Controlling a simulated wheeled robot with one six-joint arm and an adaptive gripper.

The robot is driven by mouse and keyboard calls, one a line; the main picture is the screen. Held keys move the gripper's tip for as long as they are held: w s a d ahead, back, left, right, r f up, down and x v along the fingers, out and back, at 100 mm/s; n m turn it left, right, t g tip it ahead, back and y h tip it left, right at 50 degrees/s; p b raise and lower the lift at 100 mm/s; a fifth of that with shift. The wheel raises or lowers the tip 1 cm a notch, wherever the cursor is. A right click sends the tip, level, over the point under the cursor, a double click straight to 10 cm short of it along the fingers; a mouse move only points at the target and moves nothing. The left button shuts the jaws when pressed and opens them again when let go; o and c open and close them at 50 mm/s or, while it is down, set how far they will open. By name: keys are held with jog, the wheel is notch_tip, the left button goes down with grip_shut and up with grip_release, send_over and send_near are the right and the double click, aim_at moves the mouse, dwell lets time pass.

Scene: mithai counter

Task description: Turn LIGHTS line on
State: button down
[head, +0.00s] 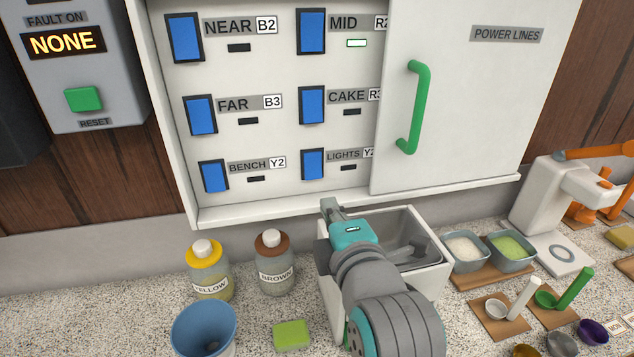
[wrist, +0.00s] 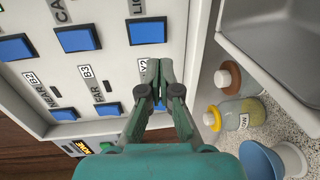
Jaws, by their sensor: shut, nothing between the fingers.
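The LIGHTS switch (head: 313,164) is a blue rocker at the bottom right of the visible switches. Its indicator (head: 348,168) is dark. In the wrist view the LIGHTS switch (wrist: 147,30) lies beyond my fingertips, with a gap in the picture. My gripper (head: 328,204) is shut and empty, below the LIGHTS switch in the head view, near the cabinet's lower ledge. In the wrist view my gripper (wrist: 154,72) overlaps the BENCH Y2 label and partly hides the BENCH switch. Whether the fingertips touch the panel I cannot tell.
The MID indicator (head: 357,43) glows; the other visible indicators are dark. A sliding door (head: 470,120) with a green handle (head: 415,108) covers the cabinet's right side. The fault display (head: 65,42) reads NONE. Bottles (head: 274,265) and a grey-lined bin (head: 433,275) stand below.

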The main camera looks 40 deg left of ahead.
aim_at(314, 178)
jog(key=x, duration=1)
jog(key=shift+w+a+f, duration=0.1)
jog(key=shift+w+a, duration=0.1)
jog(key=shift+w, duration=0.05)
jog(key=shift+s+d, duration=0.1)
